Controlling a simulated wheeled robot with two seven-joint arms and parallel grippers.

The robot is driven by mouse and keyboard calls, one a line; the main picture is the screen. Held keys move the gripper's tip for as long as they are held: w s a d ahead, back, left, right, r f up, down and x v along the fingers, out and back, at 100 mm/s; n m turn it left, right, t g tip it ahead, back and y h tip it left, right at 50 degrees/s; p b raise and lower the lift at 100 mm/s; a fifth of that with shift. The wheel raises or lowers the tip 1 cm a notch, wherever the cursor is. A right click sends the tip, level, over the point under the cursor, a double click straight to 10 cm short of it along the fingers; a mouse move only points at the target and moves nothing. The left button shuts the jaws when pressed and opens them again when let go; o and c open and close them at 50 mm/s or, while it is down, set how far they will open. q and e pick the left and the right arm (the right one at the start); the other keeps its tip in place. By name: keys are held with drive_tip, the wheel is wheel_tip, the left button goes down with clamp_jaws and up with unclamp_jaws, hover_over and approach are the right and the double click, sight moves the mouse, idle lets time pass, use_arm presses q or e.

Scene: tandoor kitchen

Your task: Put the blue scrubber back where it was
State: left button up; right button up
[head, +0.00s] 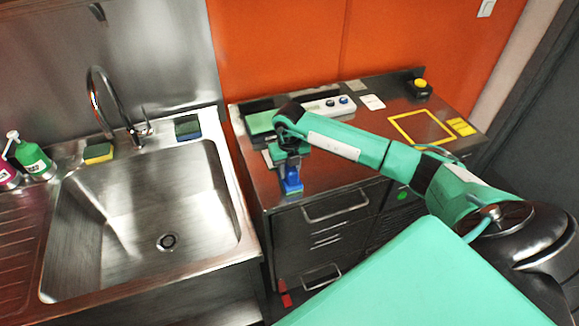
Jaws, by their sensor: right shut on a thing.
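My right gripper (291,163) reaches down from the wrist at the front left part of the steel counter. It is shut on the blue scrubber (292,187), a small bright blue thing below the fingers. The scrubber shows near the counter's front edge; I cannot tell whether it touches the top. The gripper hides its upper part. My left gripper is not in view.
The steel sink (130,220) is at left, with a yellow-green sponge (98,153), a dark blue-green sponge (188,128) and a green bottle (34,160) along its back rim. The counter (360,165) also bears a yellow square outline (421,127) and a white button box (328,106).

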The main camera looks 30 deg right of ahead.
drive_tip(key=shift+f, duration=0.1)
drive_tip(key=o, duration=0.9)
drive_tip(key=shift+r, duration=0.2)
drive_tip(key=shift+r+b, duration=0.3)
wheel_tip(320, 180, up, 10)
drive_tip(key=b, duration=0.3)
drive_tip(key=shift+f, duration=0.15)
drive_tip(key=shift+r+b, duration=0.35)
drive_tip(key=shift+r, duration=0.45)
